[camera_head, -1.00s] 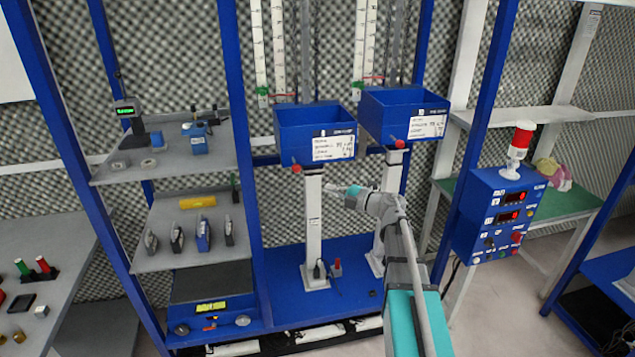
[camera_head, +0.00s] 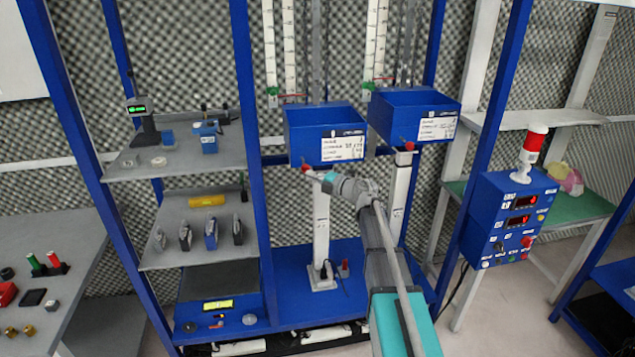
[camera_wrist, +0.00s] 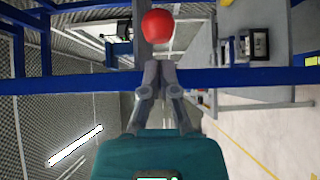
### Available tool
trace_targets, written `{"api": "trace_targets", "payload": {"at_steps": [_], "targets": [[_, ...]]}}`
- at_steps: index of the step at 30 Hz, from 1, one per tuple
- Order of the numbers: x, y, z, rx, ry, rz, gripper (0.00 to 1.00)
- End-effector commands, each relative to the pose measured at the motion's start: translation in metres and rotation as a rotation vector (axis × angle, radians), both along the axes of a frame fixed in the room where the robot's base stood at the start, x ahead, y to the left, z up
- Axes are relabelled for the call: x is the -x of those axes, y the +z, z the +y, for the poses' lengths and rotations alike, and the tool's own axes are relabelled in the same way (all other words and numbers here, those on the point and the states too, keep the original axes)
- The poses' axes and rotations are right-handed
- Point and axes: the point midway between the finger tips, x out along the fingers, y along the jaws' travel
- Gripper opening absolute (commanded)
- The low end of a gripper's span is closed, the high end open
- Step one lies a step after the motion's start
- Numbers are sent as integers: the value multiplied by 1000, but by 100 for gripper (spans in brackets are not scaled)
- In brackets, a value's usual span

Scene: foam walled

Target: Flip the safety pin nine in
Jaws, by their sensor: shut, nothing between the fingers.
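Two blue boxes with white labels hang side by side, and a small red knob shows at the lower edge of each: the left red knob (camera_head: 306,168) and the right red knob (camera_head: 402,139). The labels are too small to tell which pin is number nine. My gripper (camera_head: 316,174) is just right of and slightly below the left knob in the head view. In the wrist view a round red knob (camera_wrist: 163,26) sits just beyond my shut, empty fingertips (camera_wrist: 158,66). Whether they touch it cannot be told.
The left blue box (camera_head: 298,130) and right blue box (camera_head: 385,118) hang above pale posts. A blue upright (camera_head: 250,160) and shelves of small items stand left. A control box (camera_head: 500,215) with a red lamp stands right. Blue bars cross the wrist view.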

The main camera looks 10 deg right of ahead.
Motion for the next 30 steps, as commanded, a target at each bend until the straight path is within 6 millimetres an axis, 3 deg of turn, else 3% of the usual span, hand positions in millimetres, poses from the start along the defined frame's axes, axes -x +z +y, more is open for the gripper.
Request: {"api": "trace_targets", "payload": {"at_steps": [4, 19, 30], "targets": [[-11, 0, 0, 0, 0, 0, 0], [-16, 0, 0, 0, 0, 0, 0], [-51, 0, 0, 0, 0, 0, 0]]}}
